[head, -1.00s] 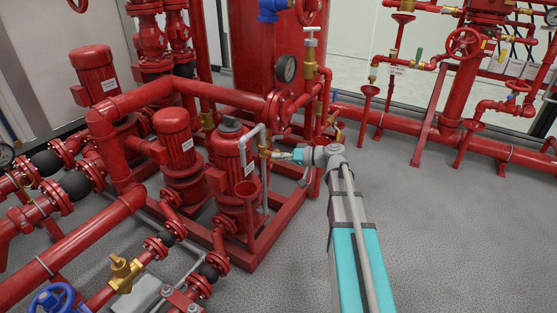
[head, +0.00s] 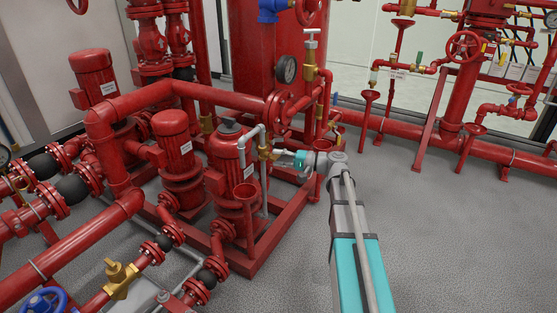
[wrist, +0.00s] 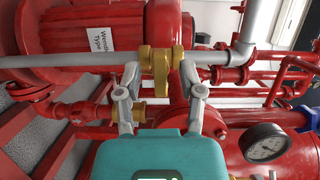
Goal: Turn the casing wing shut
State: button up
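A brass valve (head: 264,152) sits on the grey pipe beside the small red pump in the head view. In the wrist view its brass body and wing (wrist: 156,66) stand in the middle, on the grey pipe; I cannot clearly tell the wing from the body. My gripper (head: 282,158) reaches the valve from the right in the head view. In the wrist view my gripper's fingers (wrist: 157,75) are apart, one on each side of the brass. Narrow gaps seem to show beside it, and contact is not clear.
The red pump (head: 226,160) with a label stands left of the valve. A pressure gauge (wrist: 264,142) and the large red pipe are close at lower right in the wrist view. Grey floor (head: 430,230) is clear on the right.

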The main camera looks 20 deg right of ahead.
jog(key=shift+s, duration=0.1)
jog(key=s+d, duration=0.5)
dwell(0.6)
jog(key=s+a+f+n+g+h+p, duration=0.2)
jog(key=s+a+g+h+p, duration=0.35)
jog(key=a+p, duration=0.4)
jog(key=s+r+n+g+h+p, duration=0.3)
jog(key=s+r+h+p, duration=0.1)
jog(key=s+h+p, duration=0.65)
notch_tip(320, 180, up, 37)
jog(key=p, duration=3.7)
jog(key=shift+s+r+p, duration=0.2)
jog(key=shift+s+p, duration=0.15)
jog(key=shift+p, duration=0.05)
